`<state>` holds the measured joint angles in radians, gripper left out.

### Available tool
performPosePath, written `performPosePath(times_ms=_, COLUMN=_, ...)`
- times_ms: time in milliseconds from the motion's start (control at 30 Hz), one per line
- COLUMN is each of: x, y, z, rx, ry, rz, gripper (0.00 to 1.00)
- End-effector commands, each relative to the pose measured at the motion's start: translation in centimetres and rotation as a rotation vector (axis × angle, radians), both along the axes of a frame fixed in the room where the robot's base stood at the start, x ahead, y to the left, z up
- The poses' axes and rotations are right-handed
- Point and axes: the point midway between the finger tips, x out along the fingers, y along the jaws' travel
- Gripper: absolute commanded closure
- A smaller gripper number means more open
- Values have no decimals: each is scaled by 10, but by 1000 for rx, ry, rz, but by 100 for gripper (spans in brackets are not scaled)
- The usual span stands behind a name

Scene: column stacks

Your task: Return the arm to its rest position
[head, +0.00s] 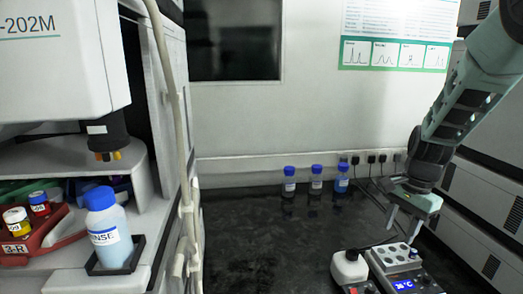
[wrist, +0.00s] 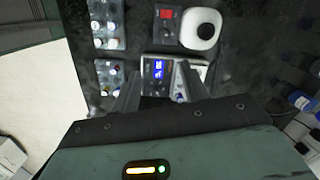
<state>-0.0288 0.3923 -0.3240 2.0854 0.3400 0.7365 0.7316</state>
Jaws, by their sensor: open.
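My gripper (head: 401,226) is at the right in the head view, fingers pointing down, above the block heater (head: 397,256) with the lit blue display. The jaws are apart and nothing shows between them. In the wrist view my gripper (wrist: 156,92) has a finger on each side of the heater's display (wrist: 158,70), seen from above. The fingers look apart from the heater, but the exact height is hard to tell. My arm reaches down from the upper right of the head view.
A white-topped device (head: 349,267) stands beside the heater. Blue-capped bottles (head: 315,180) stand along the back wall. At left are a rinse bottle (head: 107,230) in a black tray, a red rack (head: 35,238) with vials, and a large instrument (head: 60,70). The middle bench is clear.

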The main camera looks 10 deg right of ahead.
Motion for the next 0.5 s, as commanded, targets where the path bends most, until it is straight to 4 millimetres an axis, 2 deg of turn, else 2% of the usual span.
performPosePath(times_ms=33, x=-8, y=39, z=7, rx=21, ry=-14, rz=149, gripper=56)
performPosePath(times_ms=100, x=-25, y=87, z=15, rx=39, ry=-33, rz=369, gripper=56)
performPosePath(times_ms=167, x=-45, y=126, z=22, rx=50, ry=-50, rz=565, gripper=56)
performPosePath(times_ms=200, x=-60, y=150, z=27, rx=55, ry=-62, rz=701, gripper=56)
performPosePath(times_ms=267, x=-88, y=183, z=33, rx=55, ry=-81, rz=912, gripper=56)
performPosePath(times_ms=300, x=-107, y=202, z=37, rx=52, ry=-94, rz=1051, gripper=56)
performPosePath(times_ms=400, x=-157, y=236, z=42, rx=32, ry=-121, rz=1384, gripper=56)
performPosePath(times_ms=500, x=-198, y=253, z=44, rx=1, ry=-138, rz=1659, gripper=56)
